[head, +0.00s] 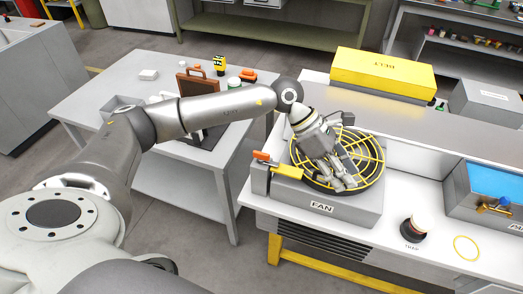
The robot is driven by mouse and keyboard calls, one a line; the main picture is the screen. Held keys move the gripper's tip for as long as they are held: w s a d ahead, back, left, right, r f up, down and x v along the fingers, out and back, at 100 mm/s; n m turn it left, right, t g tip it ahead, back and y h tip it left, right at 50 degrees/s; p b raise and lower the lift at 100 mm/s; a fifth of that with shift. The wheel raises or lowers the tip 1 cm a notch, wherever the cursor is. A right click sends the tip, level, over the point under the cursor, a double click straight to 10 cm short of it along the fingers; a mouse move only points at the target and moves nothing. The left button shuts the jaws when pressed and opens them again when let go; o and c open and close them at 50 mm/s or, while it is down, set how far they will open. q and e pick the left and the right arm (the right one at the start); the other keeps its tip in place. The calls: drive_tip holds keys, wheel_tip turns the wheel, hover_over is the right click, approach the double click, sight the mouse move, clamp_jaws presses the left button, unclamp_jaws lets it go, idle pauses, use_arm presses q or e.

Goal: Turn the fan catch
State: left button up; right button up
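The fan (371,178) is a dark round unit under a yellow wire guard, set in a grey housing labelled FAN (322,207). An orange-tipped handle (263,156) and a yellow bar with an orange end (287,171) sit at the housing's left side; they look like the catch. My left gripper (342,182) is over the fan guard, right of these parts, with its fingers pointing down towards the front. I cannot tell whether it touches the guard or is open or shut. My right gripper does not show.
A grey side table (190,178) with several items stands at left.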

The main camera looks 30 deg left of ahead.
use_arm(q)
drive_tip(key=w+a+m+y, duration=0.15)
drive_tip(key=a+y, duration=0.35)
drive_tip(key=a, duration=0.9)
drive_tip(key=y, duration=0.4)
approach(261, 153)
drive_tip(key=shift+n, duration=0.45)
wheel_tip(261, 153, down, 8)
drive_tip(key=p, duration=0.3)
drive_tip(key=shift+w+f+p, duration=0.15)
drive_tip(key=shift+f+p, duration=0.1)
drive_tip(key=shift+p, duration=0.1)
drive_tip(key=shift+f, duration=0.55)
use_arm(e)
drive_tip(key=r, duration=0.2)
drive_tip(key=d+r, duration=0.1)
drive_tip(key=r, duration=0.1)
use_arm(q)
clamp_jaws()
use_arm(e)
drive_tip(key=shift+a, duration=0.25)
